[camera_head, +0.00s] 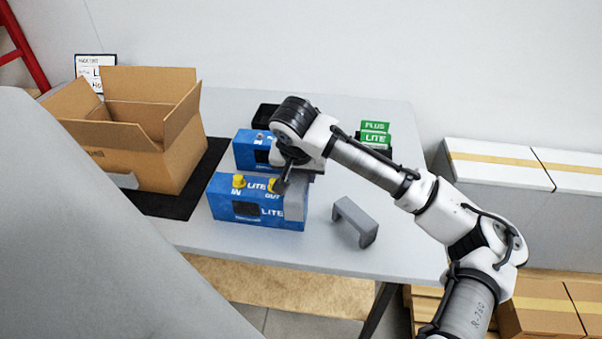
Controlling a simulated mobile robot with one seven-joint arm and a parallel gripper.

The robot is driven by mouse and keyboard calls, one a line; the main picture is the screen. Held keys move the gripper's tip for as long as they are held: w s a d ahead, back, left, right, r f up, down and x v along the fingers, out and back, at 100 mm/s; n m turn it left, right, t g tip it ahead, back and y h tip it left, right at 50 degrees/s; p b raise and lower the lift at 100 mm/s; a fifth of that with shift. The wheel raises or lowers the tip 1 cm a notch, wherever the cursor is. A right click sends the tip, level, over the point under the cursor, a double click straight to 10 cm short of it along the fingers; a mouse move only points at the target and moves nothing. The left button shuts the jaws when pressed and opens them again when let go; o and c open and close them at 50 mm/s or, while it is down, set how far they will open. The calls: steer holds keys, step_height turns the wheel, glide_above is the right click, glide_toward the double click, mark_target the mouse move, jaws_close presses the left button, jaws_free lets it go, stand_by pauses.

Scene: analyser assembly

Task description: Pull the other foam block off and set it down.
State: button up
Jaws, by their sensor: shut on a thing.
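The front blue analyser (232,208) marked LITE stands near the table's front edge, with yellow caps on top. A grey foam block (296,203) covers its right end. My gripper (285,186) is at the top of this foam block, shut on it; the arm's wrist partly hides the contact. The block looks still seated on the analyser's end. A second grey foam block (355,221), shaped like a channel, lies on the table to the right, apart from the analyser.
A second blue unit (248,152) stands behind, partly hidden by my wrist. An open cardboard box (135,140) stands on a black mat (160,205) at left. Green PLUS and LITE boxes (375,134) stand at the back right. The grey table (315,245) is bare along the front right.

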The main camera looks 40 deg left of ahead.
steer(key=shift+r, duration=0.3)
steer(key=shift+r+p, duration=3.15)
steer(key=shift+r, duration=0.25)
steer(key=shift+f, duration=0.1)
